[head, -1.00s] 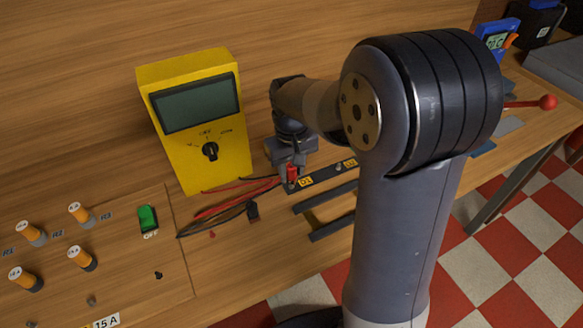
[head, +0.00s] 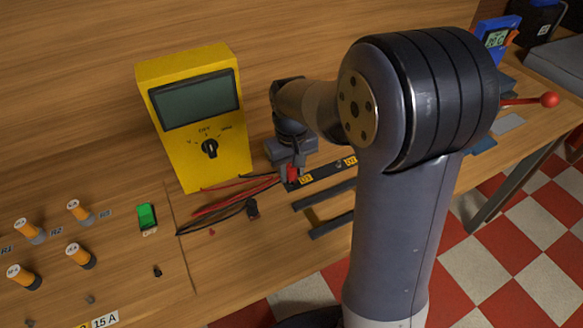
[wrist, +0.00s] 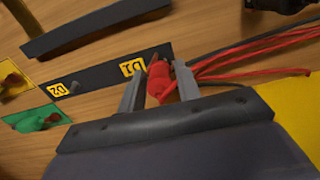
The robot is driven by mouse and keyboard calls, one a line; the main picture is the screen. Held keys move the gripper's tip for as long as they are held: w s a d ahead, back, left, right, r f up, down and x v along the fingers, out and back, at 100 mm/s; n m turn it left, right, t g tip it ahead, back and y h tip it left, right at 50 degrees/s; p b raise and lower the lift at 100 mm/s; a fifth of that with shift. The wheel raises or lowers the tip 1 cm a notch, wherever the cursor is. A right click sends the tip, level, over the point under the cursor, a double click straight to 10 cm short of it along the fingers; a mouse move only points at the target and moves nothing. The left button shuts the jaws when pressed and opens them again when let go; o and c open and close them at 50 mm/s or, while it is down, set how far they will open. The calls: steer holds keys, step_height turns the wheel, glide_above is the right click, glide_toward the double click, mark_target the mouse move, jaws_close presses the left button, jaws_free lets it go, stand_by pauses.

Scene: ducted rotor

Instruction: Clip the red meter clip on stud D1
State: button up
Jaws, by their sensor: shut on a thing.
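The red meter clip (wrist: 161,83) is between the two fingers of my gripper (wrist: 157,90) in the wrist view, with red leads running off to the right. My gripper is shut on it. The clip's tip is at the D1 end of a black strip (wrist: 98,72), beside the yellow D1 label (wrist: 132,67). Stud D1 is largely hidden by the clip, so I cannot tell whether the clip grips it. In the head view the red clip (head: 292,173) shows below my gripper (head: 290,160), at the strip's left end.
The yellow meter (head: 197,120) stands behind and left of my gripper. A black clip (head: 252,208) lies on the bench by the leads. Dark bars (head: 325,194) lie in front of the strip. A green switch (head: 147,216) and orange fuses are at the left.

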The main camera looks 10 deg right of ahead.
steer(key=shift+f+b, duration=0.3)
steer(key=shift+f, duration=0.2)
steer(key=o, duration=1)
steer(key=shift+o, duration=0.2)
step_height(320, 180, up, 11)
steer(key=shift+f, duration=0.1)
